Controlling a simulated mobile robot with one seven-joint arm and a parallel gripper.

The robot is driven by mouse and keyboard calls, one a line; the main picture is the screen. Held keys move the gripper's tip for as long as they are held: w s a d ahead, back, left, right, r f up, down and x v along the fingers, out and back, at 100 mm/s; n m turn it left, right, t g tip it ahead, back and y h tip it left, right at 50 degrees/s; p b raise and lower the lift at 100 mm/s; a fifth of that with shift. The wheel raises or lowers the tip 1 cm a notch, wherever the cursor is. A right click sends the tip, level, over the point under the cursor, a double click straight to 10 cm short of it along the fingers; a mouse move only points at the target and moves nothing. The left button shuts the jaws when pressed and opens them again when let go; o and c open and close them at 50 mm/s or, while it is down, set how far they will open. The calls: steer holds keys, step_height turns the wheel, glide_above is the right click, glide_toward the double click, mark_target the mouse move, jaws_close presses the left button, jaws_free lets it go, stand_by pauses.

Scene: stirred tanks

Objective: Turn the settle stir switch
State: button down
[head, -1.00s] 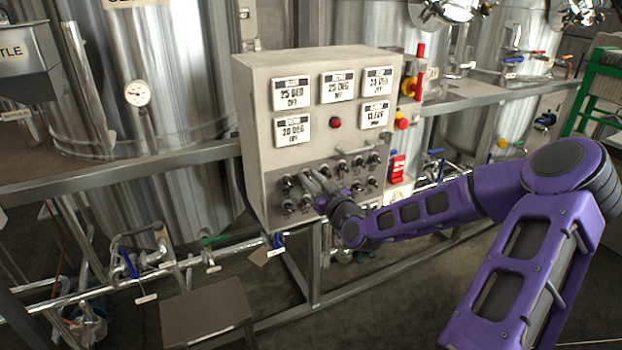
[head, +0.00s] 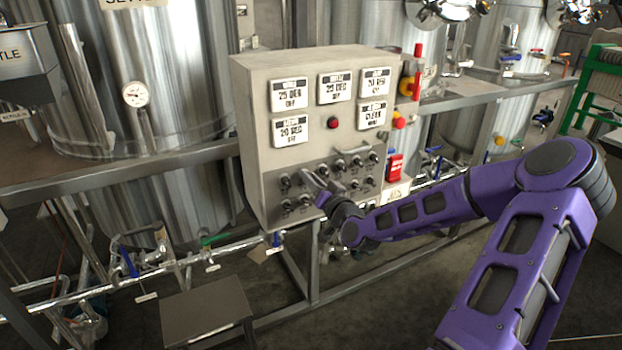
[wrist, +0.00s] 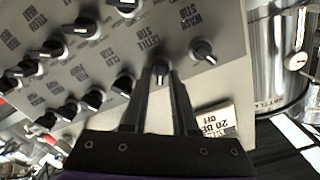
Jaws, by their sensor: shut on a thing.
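The settle stir switch (wrist: 161,70) is a small dark knob with a pale pointer mark, on the grey lower face of the control box (head: 252,130). The upside-down "SETTLE STIR" label (wrist: 152,40) is beside it in the wrist view. My gripper (wrist: 161,74) is shut on this knob, with one finger on each side. In the head view my gripper (head: 314,182) reaches the knob rows from the lower right, and its fingers hide the knob there.
The "WASH STIR" knob (wrist: 204,50) is close by, and another knob (wrist: 125,85) sits just left of my fingers. Several more knobs fill the panel. Labelled displays (head: 290,93) and a red button (head: 333,123) are above. Steel tanks (head: 150,90) stand behind.

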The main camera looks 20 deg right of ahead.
stand_by(0.4)
steer(key=c, duration=0.9)
jaws_free()
steer(key=shift+s, duration=0.1)
steer(key=shift+s+d+p, duration=0.15)
steer(key=shift+s+p, duration=1.45)
steer(key=shift+s, duration=2.7)
steer(key=shift+s+d+p, duration=0.1)
steer(key=shift+s+p, duration=1.45)
steer(key=shift+s, duration=2.75)
